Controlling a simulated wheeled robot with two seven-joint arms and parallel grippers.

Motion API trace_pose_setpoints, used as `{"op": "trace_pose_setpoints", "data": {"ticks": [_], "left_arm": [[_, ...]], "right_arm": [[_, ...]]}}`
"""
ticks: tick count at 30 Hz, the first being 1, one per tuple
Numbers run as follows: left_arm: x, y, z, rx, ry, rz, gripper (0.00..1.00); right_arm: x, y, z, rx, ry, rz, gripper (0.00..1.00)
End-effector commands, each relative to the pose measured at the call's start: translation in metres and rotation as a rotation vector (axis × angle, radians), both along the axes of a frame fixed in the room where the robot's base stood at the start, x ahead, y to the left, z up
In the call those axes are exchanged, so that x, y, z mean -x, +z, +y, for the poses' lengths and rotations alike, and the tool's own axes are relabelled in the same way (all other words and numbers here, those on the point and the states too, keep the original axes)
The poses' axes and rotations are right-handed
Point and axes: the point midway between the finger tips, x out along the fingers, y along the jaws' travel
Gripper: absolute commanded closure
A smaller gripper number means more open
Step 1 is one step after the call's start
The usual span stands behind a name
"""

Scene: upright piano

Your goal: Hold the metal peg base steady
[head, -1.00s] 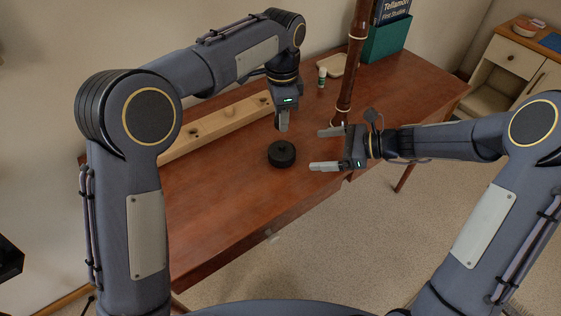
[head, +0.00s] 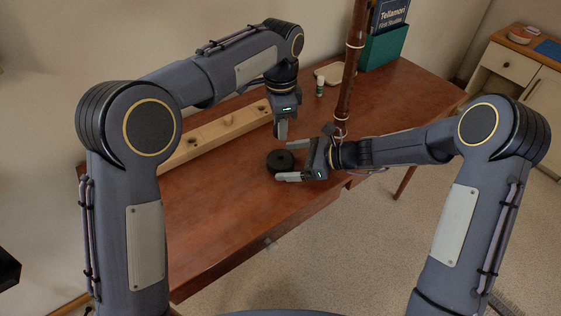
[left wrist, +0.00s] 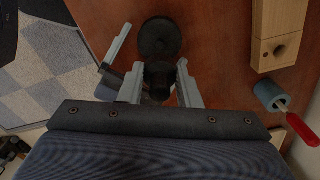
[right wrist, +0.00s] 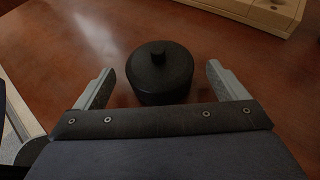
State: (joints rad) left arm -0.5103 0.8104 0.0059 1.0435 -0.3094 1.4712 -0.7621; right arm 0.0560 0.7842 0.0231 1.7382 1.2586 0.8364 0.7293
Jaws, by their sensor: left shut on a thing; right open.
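The metal peg base is a black round block (head: 277,162) with a small peg on top, upright on the brown table. It shows between the fingers in the right wrist view (right wrist: 160,75). My right gripper (head: 288,160) is open, low at the table, its fingers on either side of the base; gaps show beside both. My left gripper (head: 280,131) points down above and just behind the base. It is shut on a small dark round piece (left wrist: 158,77), mostly hidden by the fingers, with the base (left wrist: 159,38) beyond it in the left wrist view.
A long wooden block with holes (head: 220,128) lies along the back of the table. A brown jointed pole (head: 352,70) stands behind my right gripper. The table's front left is clear.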

Motion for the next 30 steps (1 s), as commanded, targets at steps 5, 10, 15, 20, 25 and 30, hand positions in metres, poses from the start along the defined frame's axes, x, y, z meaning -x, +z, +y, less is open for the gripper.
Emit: {"op": "trace_pose_setpoints", "data": {"ticks": [5, 10, 15, 20, 25, 30], "left_arm": [[0.0, 0.0, 0.0, 0.0, 0.0, 0.0, 0.91], [0.0, 0.0, 0.0, 0.0, 0.0, 0.0, 0.91], [0.0, 0.0, 0.0, 0.0, 0.0, 0.0, 0.91], [0.0, 0.0, 0.0, 0.0, 0.0, 0.0, 0.91], [0.0, 0.0, 0.0, 0.0, 0.0, 0.0, 0.91], [0.0, 0.0, 0.0, 0.0, 0.0, 0.0, 0.91]], "right_arm": [[-0.005, -0.009, 0.02, 0.0, 0.002, 0.0, 0.07], [-0.007, -0.011, 0.027, -0.001, 0.0, 0.0, 0.07], [-0.007, -0.012, 0.028, 0.0, 0.0, 0.0, 0.07], [-0.007, -0.012, 0.028, 0.0, 0.0, -0.001, 0.14], [-0.007, -0.012, 0.028, 0.0, 0.0, 0.0, 0.36], [-0.007, -0.012, 0.027, 0.0, 0.0, 0.0, 0.58]]}}
